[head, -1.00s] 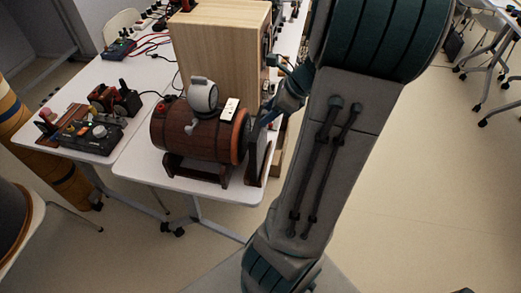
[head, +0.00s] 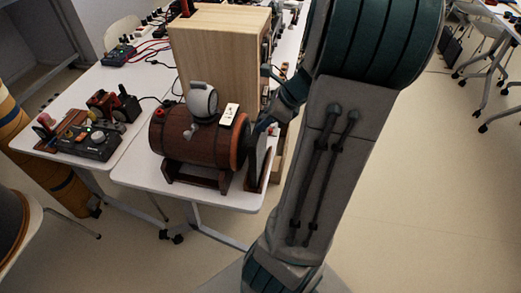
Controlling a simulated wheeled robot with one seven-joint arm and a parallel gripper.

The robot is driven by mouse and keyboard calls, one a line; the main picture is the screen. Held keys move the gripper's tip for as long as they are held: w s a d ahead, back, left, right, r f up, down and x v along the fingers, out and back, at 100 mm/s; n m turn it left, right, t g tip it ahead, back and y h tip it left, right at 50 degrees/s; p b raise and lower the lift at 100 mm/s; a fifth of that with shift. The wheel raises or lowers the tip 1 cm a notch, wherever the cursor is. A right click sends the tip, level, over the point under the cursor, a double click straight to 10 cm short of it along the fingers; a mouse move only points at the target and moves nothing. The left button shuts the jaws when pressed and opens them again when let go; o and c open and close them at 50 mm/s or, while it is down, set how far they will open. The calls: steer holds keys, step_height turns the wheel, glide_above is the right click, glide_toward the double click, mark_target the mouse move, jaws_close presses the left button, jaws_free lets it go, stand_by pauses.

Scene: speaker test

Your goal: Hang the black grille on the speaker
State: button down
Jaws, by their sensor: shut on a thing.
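The speaker (head: 215,58) is a tall light-wood cabinet standing on the white table. Its front faces right and shows only as a thin, dark strip seen edge-on. The black grille (head: 259,152) is a thin dark panel, upright at the table's right edge, just right of the barrel and nearer to me than the speaker. My gripper (head: 263,127) is at the top of the grille and shut on it. The fingertips are small and partly hidden. A brown wooden piece shows at the grille's foot; I cannot tell whether the grille still touches it.
A wooden barrel (head: 190,143) on a cradle, with a grey round device (head: 202,101) on top, stands close left of the grille. Control boxes (head: 88,141) and cables lie on the left table. Open floor lies to the right of my arm.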

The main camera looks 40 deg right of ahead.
steer(key=shift+s+a+f, duration=0.1)
steer(key=shift+r+p, duration=3)
steer(key=shift+r, duration=0.1)
